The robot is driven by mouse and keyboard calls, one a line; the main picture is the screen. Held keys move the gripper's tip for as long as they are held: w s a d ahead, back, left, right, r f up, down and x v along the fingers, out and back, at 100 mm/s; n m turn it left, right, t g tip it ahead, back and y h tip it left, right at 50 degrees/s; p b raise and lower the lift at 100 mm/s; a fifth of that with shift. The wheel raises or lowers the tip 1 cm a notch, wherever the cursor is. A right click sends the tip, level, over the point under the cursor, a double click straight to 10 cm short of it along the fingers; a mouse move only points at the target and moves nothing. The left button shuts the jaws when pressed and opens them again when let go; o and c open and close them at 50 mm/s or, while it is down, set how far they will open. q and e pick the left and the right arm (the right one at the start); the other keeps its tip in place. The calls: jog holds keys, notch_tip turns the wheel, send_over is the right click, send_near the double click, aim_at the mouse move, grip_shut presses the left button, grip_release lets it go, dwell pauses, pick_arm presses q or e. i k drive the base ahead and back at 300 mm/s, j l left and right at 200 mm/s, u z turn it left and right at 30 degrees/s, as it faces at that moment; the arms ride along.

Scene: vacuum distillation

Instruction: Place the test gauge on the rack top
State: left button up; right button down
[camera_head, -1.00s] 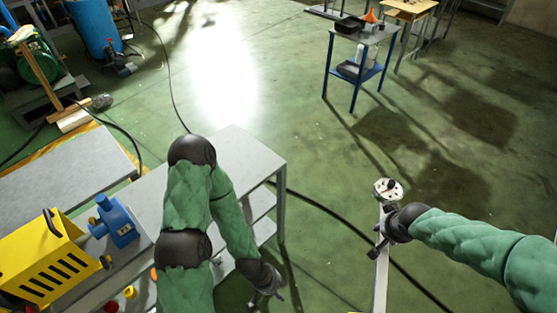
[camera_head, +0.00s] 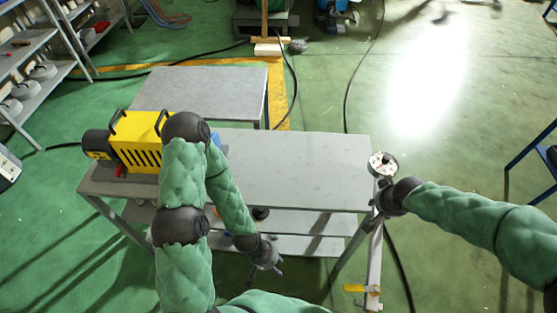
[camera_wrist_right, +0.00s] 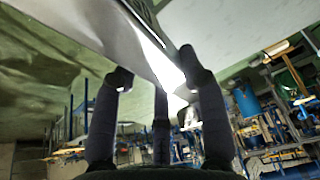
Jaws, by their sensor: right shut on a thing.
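The test gauge (camera_head: 383,162) is a round pale dial on a long, narrow pale bar that hangs down towards the floor. My right gripper (camera_head: 381,200) is shut on it just below the dial. In the right wrist view the dark fingers (camera_wrist_right: 160,85) close around a bright metal surface, and the dial cannot be made out.
A yellow vented machine (camera_head: 140,142) stands at the rack's left end, with a blue part (camera_head: 215,141) partly hidden behind my left arm. The middle and right of the top are clear. A lower grey table (camera_head: 200,92) stands behind. A black cable (camera_head: 398,270) runs along the floor at right.

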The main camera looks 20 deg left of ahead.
aim_at(301, 162)
jog(key=i+l+u, duration=0.1)
jog(key=u, duration=0.35)
jog(key=l+u, duration=0.2)
jog(key=u, duration=0.25)
jog(key=i+l+u, duration=0.1)
jog(key=l+u, duration=0.15)
jog(key=u, duration=0.15)
jog(key=l+u, duration=0.15)
jog(key=u, duration=0.3)
jog(key=l+u, duration=0.35)
jog(key=l, duration=0.1)
